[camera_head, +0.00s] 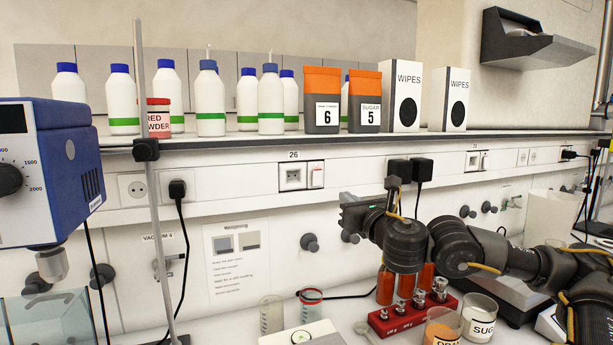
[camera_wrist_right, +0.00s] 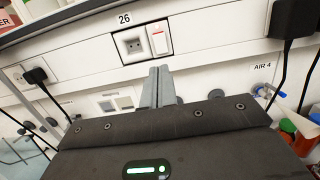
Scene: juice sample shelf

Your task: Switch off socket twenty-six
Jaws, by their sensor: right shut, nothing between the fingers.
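Socket 26 (camera_head: 293,176) is set in the white wall rail under the shelf, below a label reading 26. Its rocker switch (camera_head: 317,176) sits just right of the outlet, white with a red mark at the top in the right wrist view (camera_wrist_right: 157,40). My right gripper (camera_head: 346,203) is shut and empty, below and to the right of the switch in the head view. In the right wrist view its fingertips (camera_wrist_right: 158,70) lie just below the switch and appear apart from it. I cannot read which way the rocker is tipped. My left gripper is not in view.
Black plugs (camera_head: 399,170) stick out of the rail right of the socket. Bottles, bags and WIPES boxes (camera_head: 404,95) stand on the shelf above. A metal rod (camera_head: 155,200) rises at left. A red rack (camera_head: 412,315) and beakers stand below my right arm.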

